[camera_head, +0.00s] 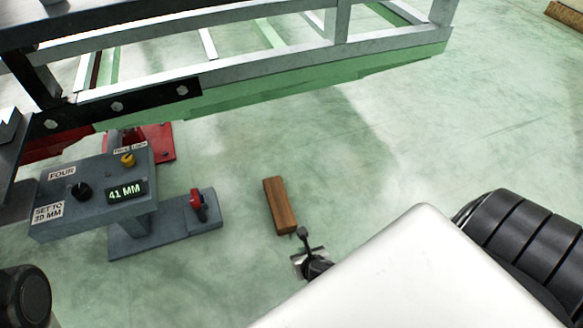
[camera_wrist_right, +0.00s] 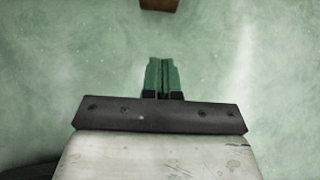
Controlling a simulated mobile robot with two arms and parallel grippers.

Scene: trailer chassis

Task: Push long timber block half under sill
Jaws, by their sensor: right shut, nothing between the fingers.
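The long timber block (camera_head: 280,205) is brown and lies on the green floor, its long side running away from me. In the right wrist view only its near end (camera_wrist_right: 158,4) shows, at the top edge. The sill (camera_head: 300,78) is the long rail of the trailer chassis across the top of the head view. The block lies on open floor on the near side of it, apart from it. My right gripper (camera_head: 303,236) is shut and empty, close to the block's near end. In the right wrist view its fingertips (camera_wrist_right: 162,62) are together, with floor between them and the block. My left gripper is not in view.
A grey stand (camera_head: 90,190) with a 41 MM display, knobs and a red switch (camera_head: 197,204) stands left of the block. A red base (camera_head: 150,142) shows behind it. Floor between block and sill is clear, as is the floor to the right (camera_head: 430,140).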

